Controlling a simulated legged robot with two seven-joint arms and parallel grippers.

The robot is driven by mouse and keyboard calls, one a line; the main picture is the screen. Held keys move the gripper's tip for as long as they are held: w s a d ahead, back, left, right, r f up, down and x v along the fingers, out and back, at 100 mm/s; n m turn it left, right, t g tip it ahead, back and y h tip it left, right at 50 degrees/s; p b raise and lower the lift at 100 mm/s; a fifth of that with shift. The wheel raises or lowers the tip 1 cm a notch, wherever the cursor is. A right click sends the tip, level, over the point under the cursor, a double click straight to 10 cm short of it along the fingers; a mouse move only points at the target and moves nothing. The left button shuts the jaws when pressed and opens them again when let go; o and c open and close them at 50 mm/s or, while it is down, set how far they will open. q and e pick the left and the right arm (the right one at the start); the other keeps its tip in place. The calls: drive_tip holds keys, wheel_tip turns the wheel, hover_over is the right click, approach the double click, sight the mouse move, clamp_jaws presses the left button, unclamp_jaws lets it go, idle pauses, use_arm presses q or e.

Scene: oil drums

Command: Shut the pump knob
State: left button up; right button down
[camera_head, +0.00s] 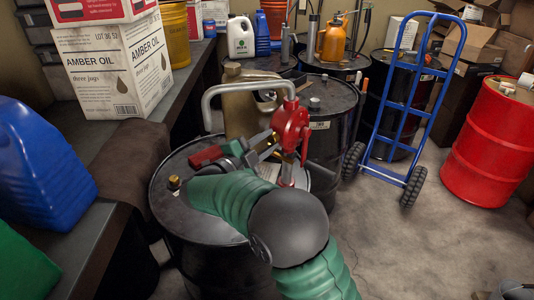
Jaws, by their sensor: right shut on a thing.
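A red hand pump (291,124) stands upright on a black oil drum (215,250), with a grey bent spout pipe (240,87) reaching to the left. My right gripper (270,147) comes in from the left side of the pump, at the end of my green-sleeved arm. Its fingers are shut at the pump body, on a small part that I take to be the pump knob; the fingers and pump largely hide it. How far the knob is turned cannot be seen. My left gripper is not in view.
Another black drum (334,125) stands close behind. A blue hand truck (400,105) and a red drum (490,145) are to the right. A shelf at left holds amber oil boxes (100,75) and a blue jug (40,165). The floor at lower right is mostly clear.

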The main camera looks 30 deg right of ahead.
drive_tip(key=shift+f+m+b, duration=0.2)
drive_tip(key=shift+m+b, duration=1.5)
drive_tip(key=shift+b, duration=0.2)
drive_tip(key=c, duration=1.1)
unclamp_jaws()
drive_tip(key=shift+r, duration=0.1)
drive_tip(key=shift+c, duration=0.2)
drive_tip(key=v, duration=1.7)
drive_tip(key=shift+w, duration=0.15)
